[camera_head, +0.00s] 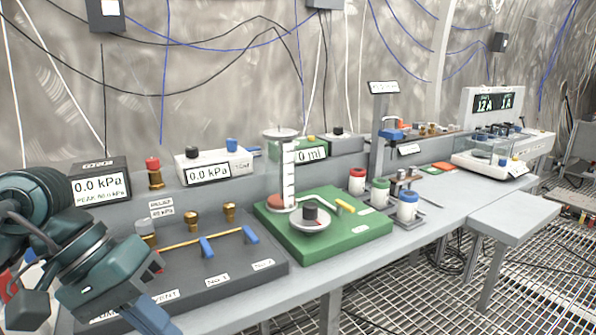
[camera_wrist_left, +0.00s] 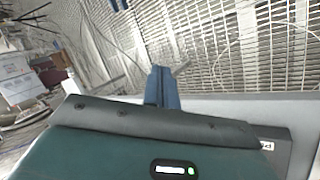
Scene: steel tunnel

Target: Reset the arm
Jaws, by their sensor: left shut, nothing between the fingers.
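My left arm comes in at the lower left of the head view, with its dark green wrist bent over the left end of the bench. My left gripper (camera_head: 152,318) points down and to the right, its blue fingers low in the picture beside the dark valve panel (camera_head: 235,268). In the left wrist view the gripper (camera_wrist_left: 162,88) shows its blue fingers together, with nothing between them. My right gripper is in neither view.
The valve panel carries blue levers (camera_head: 207,247) and brass fittings close to my left arm. A green base (camera_head: 350,228) with a glass cylinder (camera_head: 289,175) stands to its right. Red, green and blue-lidded jars (camera_head: 357,182) follow. Grated floor (camera_head: 430,290) lies in front.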

